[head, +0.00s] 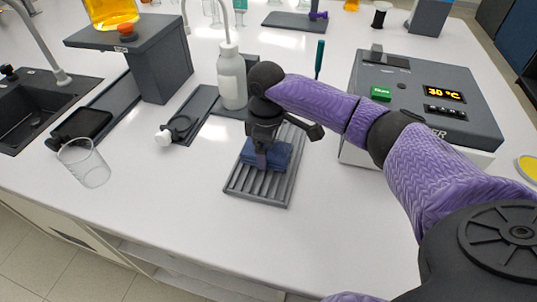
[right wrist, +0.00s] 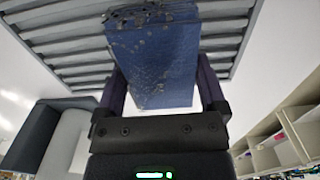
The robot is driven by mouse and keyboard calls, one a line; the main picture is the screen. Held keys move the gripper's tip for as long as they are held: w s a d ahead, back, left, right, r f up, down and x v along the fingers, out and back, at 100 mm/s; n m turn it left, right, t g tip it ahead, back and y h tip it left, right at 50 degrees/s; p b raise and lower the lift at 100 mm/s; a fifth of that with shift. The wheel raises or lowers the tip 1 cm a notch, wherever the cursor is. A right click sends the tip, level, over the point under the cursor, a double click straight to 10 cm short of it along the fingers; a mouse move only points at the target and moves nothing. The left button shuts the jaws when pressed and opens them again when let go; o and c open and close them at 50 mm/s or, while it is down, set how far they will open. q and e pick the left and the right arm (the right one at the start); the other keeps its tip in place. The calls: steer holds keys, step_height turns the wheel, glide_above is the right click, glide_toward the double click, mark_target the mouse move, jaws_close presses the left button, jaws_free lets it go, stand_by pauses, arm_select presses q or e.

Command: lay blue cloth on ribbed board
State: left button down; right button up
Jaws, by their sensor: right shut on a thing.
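The ribbed board (head: 243,186) is a grey slatted plate lying on the white bench in the middle of the head view. My right gripper (head: 262,163) points down over the board and is shut on the cloth. In the right wrist view the cloth (right wrist: 158,62) sits between both fingers, its far end speckled dark, with the board's ribs (right wrist: 60,42) behind it. I cannot tell whether the cloth touches the board. My left gripper is out of view.
A white bottle (head: 232,80) stands behind the board. A heater box (head: 432,92) reading 30 °C stands to the right. A glass beaker (head: 84,165) and a sink (head: 35,105) are at the left. The bench front is clear.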

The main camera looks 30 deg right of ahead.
steer(key=shift+f, duration=0.85)
steer(key=o, duration=0.8)
step_height(320, 180, up, 12)
steer(key=p, duration=0.4)
steer(key=shift+f, duration=0.2)
steer(key=shift+r, duration=0.3)
